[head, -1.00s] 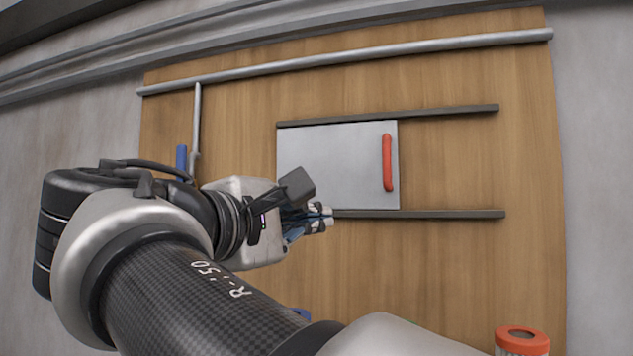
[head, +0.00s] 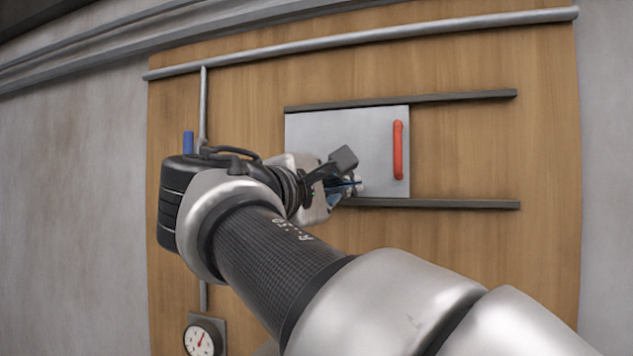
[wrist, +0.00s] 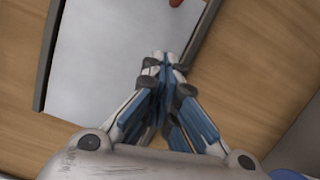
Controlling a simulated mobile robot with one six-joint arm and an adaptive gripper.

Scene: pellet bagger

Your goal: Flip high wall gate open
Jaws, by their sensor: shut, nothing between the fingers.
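The gate is a flat grey panel (head: 350,130) on the wooden wall, between two dark horizontal rails, at their left part. Its upright red handle (head: 398,150) is near its right edge. My gripper (head: 352,186) overlaps the panel's lower middle in the head view, below and left of the handle. In the wrist view the blue-and-grey fingers (wrist: 165,62) are together and empty, in front of the panel (wrist: 110,60). The handle's tip (wrist: 175,3) shows at the top edge, beyond the fingertips. I cannot tell whether the fingers touch the panel.
The upper rail (head: 465,95) and lower rail (head: 465,204) run on to the right past the panel, with bare wood between. A long grey pipe (head: 360,40) crosses above.

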